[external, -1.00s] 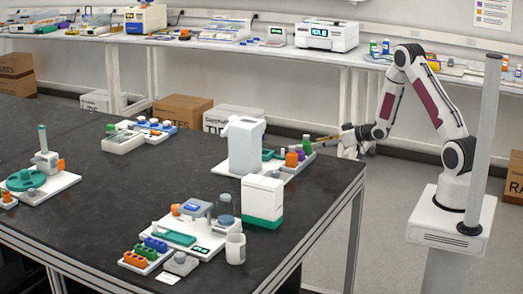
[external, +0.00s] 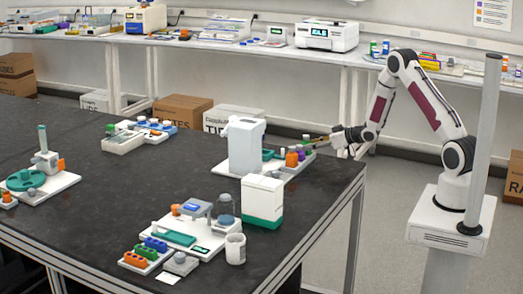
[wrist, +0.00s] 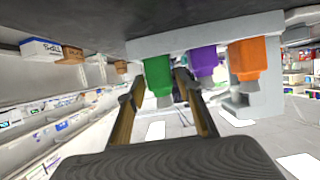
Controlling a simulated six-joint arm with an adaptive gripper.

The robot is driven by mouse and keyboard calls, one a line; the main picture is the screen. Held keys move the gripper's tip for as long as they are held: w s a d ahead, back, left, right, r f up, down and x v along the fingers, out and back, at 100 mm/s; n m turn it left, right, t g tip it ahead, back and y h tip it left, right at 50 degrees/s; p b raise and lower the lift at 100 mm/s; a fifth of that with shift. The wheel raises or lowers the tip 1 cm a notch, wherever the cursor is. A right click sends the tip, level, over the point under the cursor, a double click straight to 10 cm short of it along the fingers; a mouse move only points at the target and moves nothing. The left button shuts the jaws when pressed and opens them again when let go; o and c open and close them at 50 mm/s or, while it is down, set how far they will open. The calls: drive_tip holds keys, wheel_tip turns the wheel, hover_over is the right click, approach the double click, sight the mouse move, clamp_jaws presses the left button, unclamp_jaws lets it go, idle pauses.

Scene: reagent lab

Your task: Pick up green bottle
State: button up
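The green bottle (wrist: 158,72) stands in the wrist view between my two fingertips, at the end of a row. That view appears upside down, with the bench top above. My gripper (wrist: 160,82) is open, with one finger on each side of the bottle. Narrow gaps seem to show on both sides, but I cannot tell how deep the bottle sits between the fingers. In the external view the green bottle (external: 306,144) is small, and my gripper (external: 319,140) reaches it from the right, almost level; the fingertips partly overlap it.
A purple bottle (wrist: 204,61) and an orange bottle (wrist: 247,60) stand close beside the green one on a pale base (wrist: 135,46). A tall white device (external: 246,146) stands to their left in the external view. The dark bench (external: 80,125) has clear room in its middle.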

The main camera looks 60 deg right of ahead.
drive_tip(key=shift+x, duration=1.3)
drive_tip(key=c, duration=1)
